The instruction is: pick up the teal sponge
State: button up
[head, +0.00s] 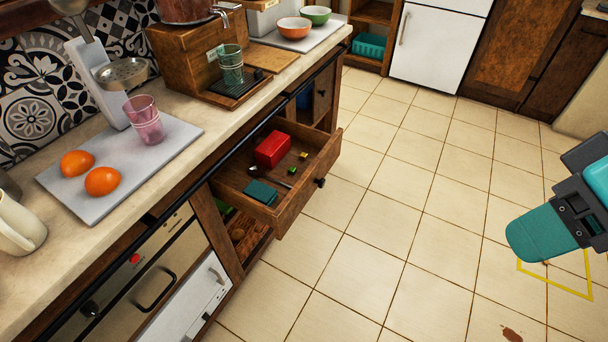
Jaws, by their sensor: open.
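The teal sponge (260,192) lies in the open wooden drawer (285,209), close to its front left corner. It is a small, flat, dark teal block. A red box (272,149) lies farther back in the same drawer, apart from the sponge. Part of my teal and grey arm shows at the right edge, over the floor and well away from the drawer.
The counter (122,217) above the drawer holds a grey board (170,152) with two oranges (102,181) and a pink glass (145,120). The drawer juts out over the floor. The tiled floor (375,240) between drawer and arm is clear.

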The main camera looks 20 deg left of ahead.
aim_at(258, 191)
jog(key=z, duration=0.2)
jog(key=i, duration=0.7)
jog(key=u, duration=0.8)
jog(key=i, duration=0.7)
jog(key=u, duration=0.85)
